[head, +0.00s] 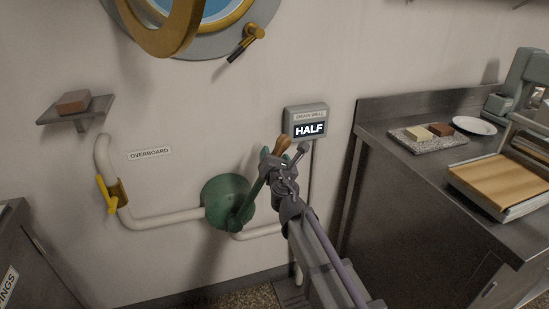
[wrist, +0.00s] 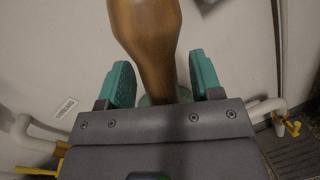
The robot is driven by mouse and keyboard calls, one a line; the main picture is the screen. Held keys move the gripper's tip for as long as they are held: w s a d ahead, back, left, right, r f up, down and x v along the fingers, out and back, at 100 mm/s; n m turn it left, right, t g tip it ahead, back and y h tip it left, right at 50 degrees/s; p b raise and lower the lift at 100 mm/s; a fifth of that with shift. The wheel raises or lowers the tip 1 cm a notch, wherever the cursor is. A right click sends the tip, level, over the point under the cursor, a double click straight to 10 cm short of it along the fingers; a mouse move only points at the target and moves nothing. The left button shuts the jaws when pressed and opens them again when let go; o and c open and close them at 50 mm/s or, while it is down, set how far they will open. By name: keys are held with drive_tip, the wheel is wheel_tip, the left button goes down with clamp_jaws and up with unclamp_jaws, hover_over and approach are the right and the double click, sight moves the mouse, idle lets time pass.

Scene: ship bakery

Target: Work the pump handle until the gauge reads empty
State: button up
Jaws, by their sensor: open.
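The green round pump (head: 228,202) is mounted on the wall in the middle, with white pipes on both sides. Its handle rises to the right and ends in a brown wooden grip (head: 282,146), which stands large between my fingers in the wrist view (wrist: 147,40). The gauge (head: 308,122) on the wall is labelled DRAIN WELL and reads HALF. My gripper (head: 271,156) is at the handle's upper end. In the wrist view its two teal fingers (wrist: 158,82) are open, one on each side of the grip, with gaps showing.
A yellow-handled valve (head: 111,195) sits on the left pipe near the OVERBOARD label (head: 149,154). A small shelf (head: 78,112) holds a brown block. A steel counter (head: 440,185) with a tray, plate and machine stands right. A brass-rimmed porthole (head: 165,25) is above.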

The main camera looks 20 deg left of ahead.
clamp_jaws()
idle(0.6)
